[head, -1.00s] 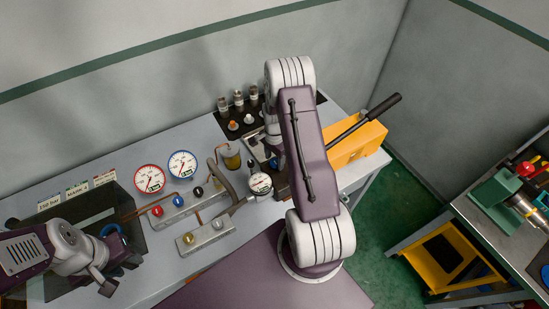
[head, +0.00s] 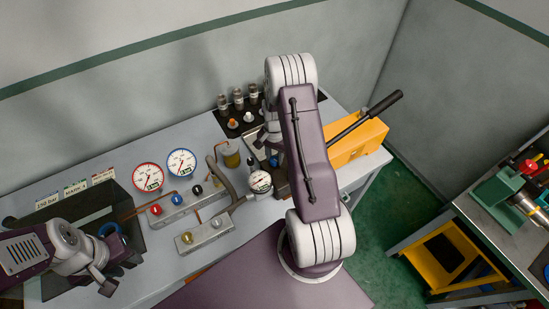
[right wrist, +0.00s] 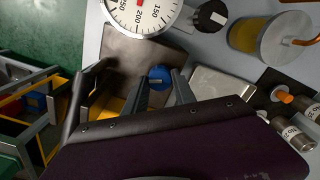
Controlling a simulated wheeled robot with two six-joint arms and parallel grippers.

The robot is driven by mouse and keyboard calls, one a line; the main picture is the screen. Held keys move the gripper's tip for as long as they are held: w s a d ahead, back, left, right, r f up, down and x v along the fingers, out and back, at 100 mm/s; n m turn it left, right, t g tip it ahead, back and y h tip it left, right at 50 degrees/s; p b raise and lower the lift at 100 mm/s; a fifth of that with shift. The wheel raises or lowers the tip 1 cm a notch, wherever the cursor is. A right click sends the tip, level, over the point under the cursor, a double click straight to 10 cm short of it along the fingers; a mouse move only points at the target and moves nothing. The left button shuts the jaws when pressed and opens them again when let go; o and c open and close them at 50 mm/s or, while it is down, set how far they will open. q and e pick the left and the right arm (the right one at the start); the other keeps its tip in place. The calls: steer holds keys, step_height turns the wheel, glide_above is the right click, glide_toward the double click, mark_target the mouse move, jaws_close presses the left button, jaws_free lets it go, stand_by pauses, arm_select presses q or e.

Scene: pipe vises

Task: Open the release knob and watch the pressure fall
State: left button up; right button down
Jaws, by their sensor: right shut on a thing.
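My right gripper (right wrist: 160,84) is shut on a small blue knob (right wrist: 157,76) in the right wrist view, one finger on each side of it. In the head view my right arm hides most of this spot. A white gauge (head: 260,183) stands close by; its dial (right wrist: 142,10) is cut off at the top of the right wrist view. A yellow hand pump (head: 358,145) with a long black-gripped lever stands behind my right arm. My left gripper (head: 106,279) hangs at the lower left, away from the knob; its finger gap is unclear.
Two larger gauges, red-rimmed (head: 149,177) and blue-rimmed (head: 182,163), stand behind a valve block with red, blue and black knobs (head: 177,200). A second block (head: 205,235) is in front. Small bottles (head: 238,97) stand at the back. A dark see-through box (head: 75,225) is at left.

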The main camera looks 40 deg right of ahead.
mark_target(274, 159)
steer(key=n+b, duration=0.1)
steer(key=n, duration=0.4)
steer(key=shift+w+n, duration=0.1)
steer(key=shift+n, duration=0.2)
steer(key=n+b, duration=0.1)
steer(key=n, duration=0.3)
steer(key=shift+r+n, duration=0.1)
steer(key=shift+n, duration=0.3)
steer(key=shift+w+d+n, duration=0.1)
steer(key=shift+n, duration=0.2)
steer(key=c, duration=1)
jaws_free()
steer(key=shift+r, duration=0.1)
step_height(274, 159, up, 9)
steer(key=shift+f+b, duration=0.1)
steer(key=shift+b, duration=0.95)
